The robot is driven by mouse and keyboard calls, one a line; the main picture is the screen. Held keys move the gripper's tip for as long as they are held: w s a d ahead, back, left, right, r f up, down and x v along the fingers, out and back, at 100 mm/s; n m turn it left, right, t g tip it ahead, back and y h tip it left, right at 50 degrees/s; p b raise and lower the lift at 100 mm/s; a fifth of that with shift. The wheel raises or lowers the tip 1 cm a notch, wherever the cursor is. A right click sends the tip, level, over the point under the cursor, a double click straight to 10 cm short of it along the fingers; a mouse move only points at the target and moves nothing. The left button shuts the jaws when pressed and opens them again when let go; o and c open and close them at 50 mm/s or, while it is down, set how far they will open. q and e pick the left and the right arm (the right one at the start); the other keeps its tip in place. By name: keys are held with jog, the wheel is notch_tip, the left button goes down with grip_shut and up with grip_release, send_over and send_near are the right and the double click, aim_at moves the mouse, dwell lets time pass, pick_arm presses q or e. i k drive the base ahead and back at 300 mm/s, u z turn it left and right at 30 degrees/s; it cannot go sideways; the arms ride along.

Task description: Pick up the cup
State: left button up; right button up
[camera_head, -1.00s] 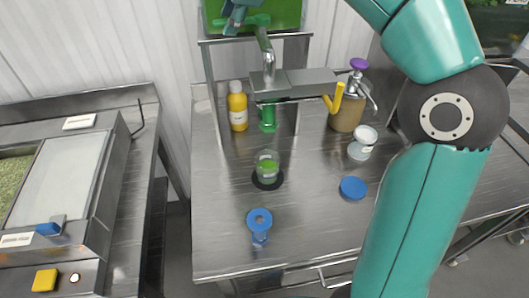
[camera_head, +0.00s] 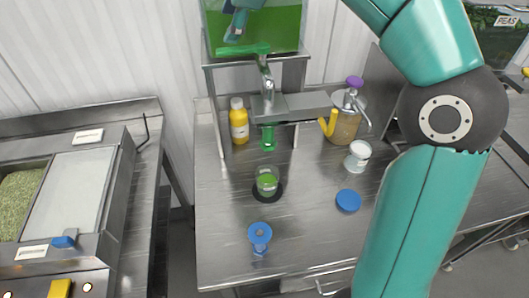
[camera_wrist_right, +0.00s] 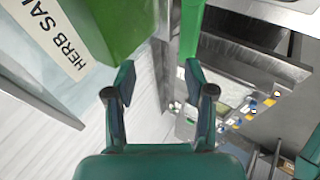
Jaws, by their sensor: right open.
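A clear cup (camera_head: 267,183) with green contents stands upright on a black disc (camera_head: 259,195) under the dispenser's green spout (camera_head: 267,138). A white-rimmed container (camera_head: 357,156) stands further right on the metal table (camera_head: 225,230); I cannot tell whether it is also a cup. My right gripper (camera_head: 234,32) is in front of the green hopper, well above the clear cup. In the right wrist view, the right gripper (camera_wrist_right: 160,80) is open, with nothing between its fingers. My left gripper is in neither view.
The green hopper (camera_head: 283,28) and metal frame (camera_head: 211,110) rise behind the cup. My right arm covers the table's right part.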

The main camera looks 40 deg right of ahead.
aim_at(267, 176)
jog(key=k, duration=1.5)
